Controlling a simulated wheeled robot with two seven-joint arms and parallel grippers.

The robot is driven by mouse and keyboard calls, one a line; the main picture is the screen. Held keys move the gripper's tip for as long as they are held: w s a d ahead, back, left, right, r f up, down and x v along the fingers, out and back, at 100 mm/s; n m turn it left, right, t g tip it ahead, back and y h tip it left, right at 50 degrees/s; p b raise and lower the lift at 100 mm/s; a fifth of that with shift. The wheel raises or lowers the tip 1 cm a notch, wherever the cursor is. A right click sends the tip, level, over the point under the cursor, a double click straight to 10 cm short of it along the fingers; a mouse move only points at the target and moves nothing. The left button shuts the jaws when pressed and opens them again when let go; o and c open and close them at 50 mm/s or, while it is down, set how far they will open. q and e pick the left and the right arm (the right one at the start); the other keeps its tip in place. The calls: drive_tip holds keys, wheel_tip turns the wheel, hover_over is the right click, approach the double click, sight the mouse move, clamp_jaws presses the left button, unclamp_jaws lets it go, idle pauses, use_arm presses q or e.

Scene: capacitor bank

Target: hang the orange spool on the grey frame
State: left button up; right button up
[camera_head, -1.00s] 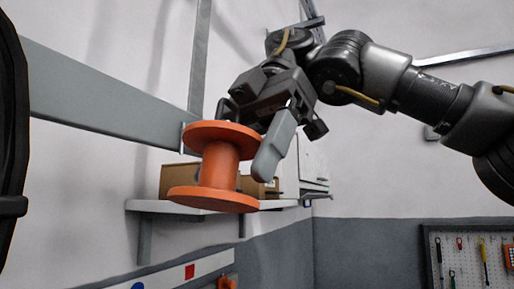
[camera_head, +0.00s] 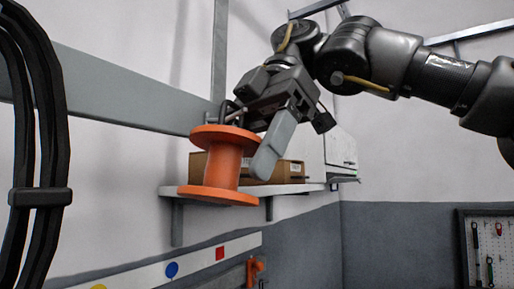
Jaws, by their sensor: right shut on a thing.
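The orange spool (camera_head: 223,177) hangs upright in the air near the middle of the camera_head view, its two wide flanges above and below a narrower core. My right gripper (camera_head: 250,140) comes in from the upper right and is shut on the spool's upper part; a grey finger lies along its right side. The grey frame shows as a long horizontal beam (camera_head: 120,93) from the left and a vertical post (camera_head: 219,50) behind. My left gripper is out of view.
Thick black cables (camera_head: 38,130) run down the left edge. Behind the spool, a wall shelf (camera_head: 295,189) holds a cardboard box (camera_head: 288,172) and a white box (camera_head: 340,148). A pegboard with tools (camera_head: 489,250) is at the lower right. The space below the spool looks clear.

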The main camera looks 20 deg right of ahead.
drive_tip(key=shift+w+a+f, duration=0.1)
drive_tip(key=shift+w+f, duration=0.05)
drive_tip(key=shift+f, duration=0.1)
drive_tip(key=o, duration=1.6)
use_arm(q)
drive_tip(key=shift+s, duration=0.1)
use_arm(e)
drive_tip(key=shift+s+r, duration=0.1)
drive_tip(key=shift+s, duration=0.1)
drive_tip(key=shift+w, duration=0.1)
drive_tip(key=shift+r, duration=0.25)
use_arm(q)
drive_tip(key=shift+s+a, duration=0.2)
use_arm(e)
drive_tip(key=v, duration=0.7)
drive_tip(key=shift+d+r, duration=0.25)
drive_tip(key=shift+d, duration=0.1)
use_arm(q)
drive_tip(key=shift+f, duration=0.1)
